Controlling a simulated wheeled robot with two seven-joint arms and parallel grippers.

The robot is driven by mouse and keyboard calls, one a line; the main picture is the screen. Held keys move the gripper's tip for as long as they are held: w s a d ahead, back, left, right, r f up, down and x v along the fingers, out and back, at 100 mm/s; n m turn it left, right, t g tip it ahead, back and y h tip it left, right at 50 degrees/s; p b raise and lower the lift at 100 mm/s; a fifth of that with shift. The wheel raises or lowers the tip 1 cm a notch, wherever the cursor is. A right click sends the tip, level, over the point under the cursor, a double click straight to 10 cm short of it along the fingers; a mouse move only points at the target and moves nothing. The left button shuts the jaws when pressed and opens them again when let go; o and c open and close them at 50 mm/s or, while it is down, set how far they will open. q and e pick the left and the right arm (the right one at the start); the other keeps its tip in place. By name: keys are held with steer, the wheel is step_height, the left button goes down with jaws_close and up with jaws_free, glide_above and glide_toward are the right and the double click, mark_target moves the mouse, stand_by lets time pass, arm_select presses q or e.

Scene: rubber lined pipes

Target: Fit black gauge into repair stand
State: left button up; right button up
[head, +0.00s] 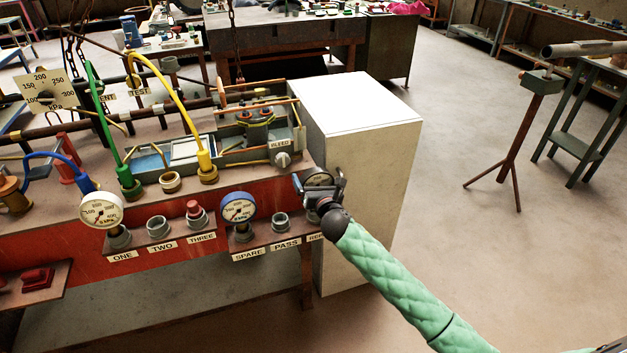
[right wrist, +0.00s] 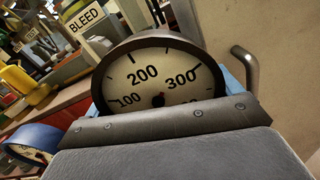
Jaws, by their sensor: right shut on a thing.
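The black gauge (head: 319,179) has a dark rim and a pale dial. My right gripper (head: 323,192) is shut on it, at the right end of the red bench's front shelf. In the right wrist view the black gauge (right wrist: 150,78) stands up behind the gripper's padded edge (right wrist: 160,120), its dial facing the camera and slightly tilted. The repair stand is hidden behind my gripper; only part of its label (head: 316,238) shows below. I cannot tell whether the gauge's stem is in the stand or above it. My left gripper is not in view.
A blue gauge (head: 238,207) sits on the SPARE stand, left of the empty PASS stand (head: 281,222). A white gauge (head: 101,210) is on stand ONE; stand TWO (head: 158,227) is empty. A red cap (head: 194,209) tops THREE. A white cabinet (head: 371,150) stands close right of my gripper.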

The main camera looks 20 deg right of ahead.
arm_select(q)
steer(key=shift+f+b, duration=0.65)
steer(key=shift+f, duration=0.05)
arm_select(e)
steer(key=shift+f, duration=1.3)
steer(key=o, duration=1)
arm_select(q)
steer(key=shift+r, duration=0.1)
arm_select(e)
steer(key=shift+s, duration=0.1)
arm_select(q)
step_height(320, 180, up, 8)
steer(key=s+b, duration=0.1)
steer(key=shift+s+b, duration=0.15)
steer(key=shift+b, duration=0.25)
arm_select(e)
steer(key=s, duration=0.7)
steer(key=shift+s, duration=0.3)
steer(key=shift+d, duration=0.1)
